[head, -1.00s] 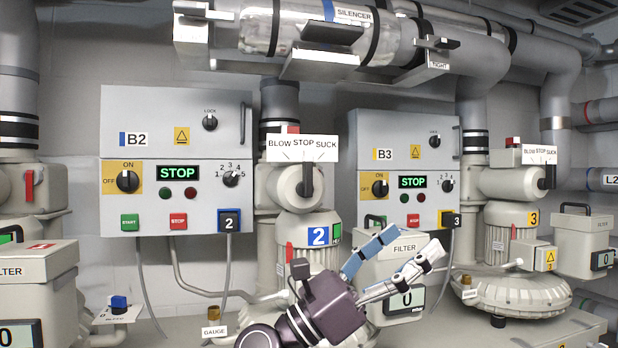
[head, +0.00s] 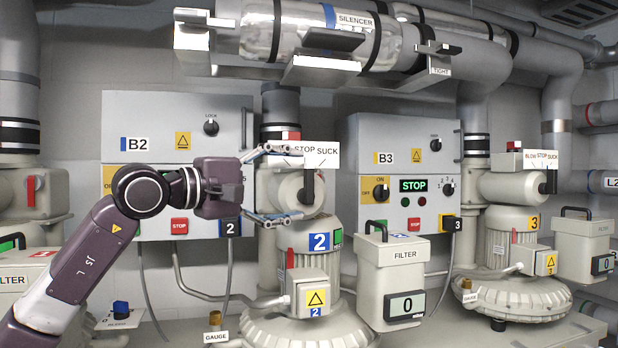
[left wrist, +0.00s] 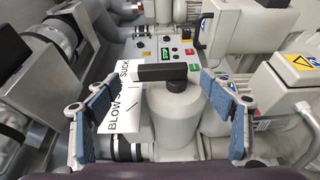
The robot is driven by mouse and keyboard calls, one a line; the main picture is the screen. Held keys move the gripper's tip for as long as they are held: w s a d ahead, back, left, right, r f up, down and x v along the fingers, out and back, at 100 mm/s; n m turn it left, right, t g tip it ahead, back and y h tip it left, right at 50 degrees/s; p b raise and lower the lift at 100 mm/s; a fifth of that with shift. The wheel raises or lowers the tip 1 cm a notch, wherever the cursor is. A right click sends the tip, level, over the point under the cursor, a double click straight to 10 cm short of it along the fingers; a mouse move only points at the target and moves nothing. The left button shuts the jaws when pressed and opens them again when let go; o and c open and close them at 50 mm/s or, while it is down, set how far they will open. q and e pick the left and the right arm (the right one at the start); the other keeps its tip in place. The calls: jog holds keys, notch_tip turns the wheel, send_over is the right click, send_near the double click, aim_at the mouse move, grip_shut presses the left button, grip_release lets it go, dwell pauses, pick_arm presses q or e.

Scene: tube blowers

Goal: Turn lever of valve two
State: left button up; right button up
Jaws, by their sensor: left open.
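Valve two's black lever (head: 308,186) stands upright on the pale valve body above the blower marked 2 (head: 320,242). The BLOW STOP SUCK plate (head: 322,155) is behind its top, with the word BLOW hidden by a finger in the head view. My left gripper (head: 297,183) reaches in from the left, open, with one finger above and one below the valve body. In the left wrist view, the lever (left wrist: 165,72) shows between the two spread fingers (left wrist: 152,88), and neither finger appears to grip it. My right gripper is not in view.
Control box B2 (head: 150,110) is behind my left arm. The silencer pipe (head: 350,40) and its brackets hang above. A filter unit (head: 400,270) stands to the right of blower 2. Valve three's lever (head: 551,181) is farther right.

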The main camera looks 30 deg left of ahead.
aim_at(305, 185)
pick_arm(q)
jog(key=p+x, duration=0.1)
jog(key=x, duration=0.3)
jog(key=shift+d+p, duration=0.1)
jog(key=shift+p, duration=0.2)
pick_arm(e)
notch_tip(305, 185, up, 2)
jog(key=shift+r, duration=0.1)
